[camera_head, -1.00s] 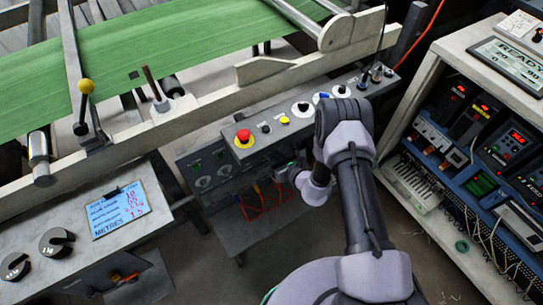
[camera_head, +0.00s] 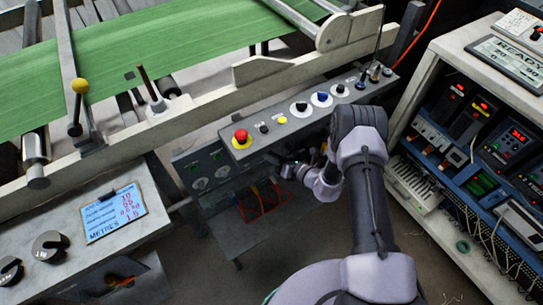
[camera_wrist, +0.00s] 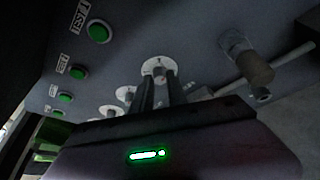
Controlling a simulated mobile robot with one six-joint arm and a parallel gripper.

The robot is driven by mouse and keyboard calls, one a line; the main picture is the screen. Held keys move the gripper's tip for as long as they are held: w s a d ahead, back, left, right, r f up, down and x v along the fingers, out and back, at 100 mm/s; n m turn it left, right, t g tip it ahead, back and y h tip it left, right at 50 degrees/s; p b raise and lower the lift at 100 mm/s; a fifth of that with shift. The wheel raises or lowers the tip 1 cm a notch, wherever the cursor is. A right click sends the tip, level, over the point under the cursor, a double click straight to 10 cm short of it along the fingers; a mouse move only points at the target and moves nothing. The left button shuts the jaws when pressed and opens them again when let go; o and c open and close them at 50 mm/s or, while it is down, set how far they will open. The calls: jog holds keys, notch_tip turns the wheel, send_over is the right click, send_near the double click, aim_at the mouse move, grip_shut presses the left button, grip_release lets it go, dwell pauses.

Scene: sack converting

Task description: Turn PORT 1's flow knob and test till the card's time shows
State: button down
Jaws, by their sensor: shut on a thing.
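The port panel shows in the wrist view with a column of green test buttons; the TEST 1 button (camera_wrist: 99,33) is nearest. PORT 1's flow knob sits on a white dial (camera_wrist: 157,65) marked 1, largely hidden by my fingers. My gripper (camera_wrist: 160,80) is shut on that knob. The knob's pointer and setting are hidden. In the head view my gripper (camera_head: 289,171) is at the panel's right side, under the console edge. A card (camera_head: 112,212) with red handwritten figures lies at the left; its small writing is hard to read.
A sloping console above the panel carries a red mushroom button (camera_head: 241,136) and several knobs, close over my wrist. A metal fitting (camera_wrist: 250,65) sticks out right of the dial. An equipment rack with a READY display (camera_head: 511,58) stands at the right.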

dwell(0.3)
jog(key=c, duration=1.3)
grip_release()
jog(key=p+v, duration=0.6)
jog(key=v, duration=1.1)
jog(key=shift+d, duration=0.25)
jog(key=shift+s, duration=0.1)
